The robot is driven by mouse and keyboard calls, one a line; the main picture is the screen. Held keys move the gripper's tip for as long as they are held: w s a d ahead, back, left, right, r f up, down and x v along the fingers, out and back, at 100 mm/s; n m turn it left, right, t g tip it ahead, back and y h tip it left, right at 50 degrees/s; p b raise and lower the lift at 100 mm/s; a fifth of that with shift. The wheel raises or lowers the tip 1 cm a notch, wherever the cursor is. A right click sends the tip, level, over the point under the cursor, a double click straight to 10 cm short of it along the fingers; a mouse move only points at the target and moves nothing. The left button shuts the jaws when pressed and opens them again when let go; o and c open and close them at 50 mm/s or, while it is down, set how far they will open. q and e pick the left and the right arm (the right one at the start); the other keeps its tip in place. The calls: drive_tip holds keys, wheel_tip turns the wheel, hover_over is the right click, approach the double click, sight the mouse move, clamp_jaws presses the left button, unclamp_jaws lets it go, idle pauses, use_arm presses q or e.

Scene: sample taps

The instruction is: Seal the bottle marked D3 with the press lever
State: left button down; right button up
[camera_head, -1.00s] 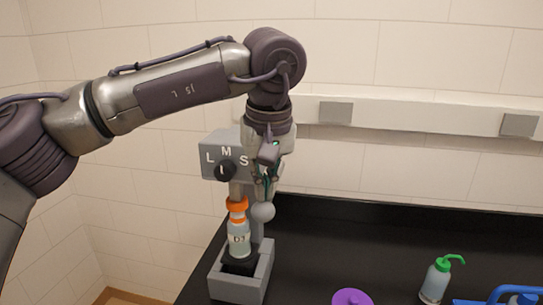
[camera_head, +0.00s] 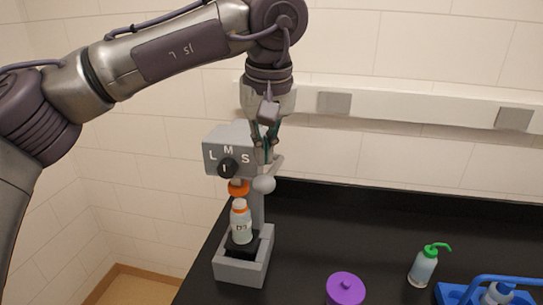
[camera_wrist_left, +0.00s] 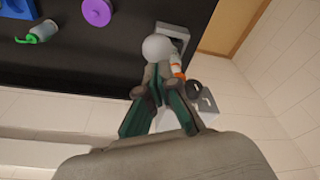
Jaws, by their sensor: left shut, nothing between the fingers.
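The bottle marked D3 (camera_head: 241,228) stands upright in the grey press (camera_head: 228,270), on its black seat. It has a pale top with an orange band below it. The orange press head (camera_head: 238,188) is above the bottle, with a small gap between them. The lever's grey ball knob (camera_head: 264,184) is at the right of the press; it also shows in the left wrist view (camera_wrist_left: 158,47). My left gripper (camera_head: 265,157) is shut and empty, just above the knob beside the press housing. Whether it touches the lever is unclear. My right gripper is out of view.
The press dial (camera_head: 228,168) points up to M, between L and S. A purple lidded container (camera_head: 345,290), a green-topped wash bottle (camera_head: 424,266) and a blue carrier (camera_head: 452,293) are at the right. The black bench (camera_head: 340,225) between is clear.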

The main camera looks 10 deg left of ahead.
use_arm(q)
drive_tip(key=shift+r+p, duration=1.6)
drive_tip(key=shift+r, duration=0.45)
drive_tip(key=shift+f, duration=0.1)
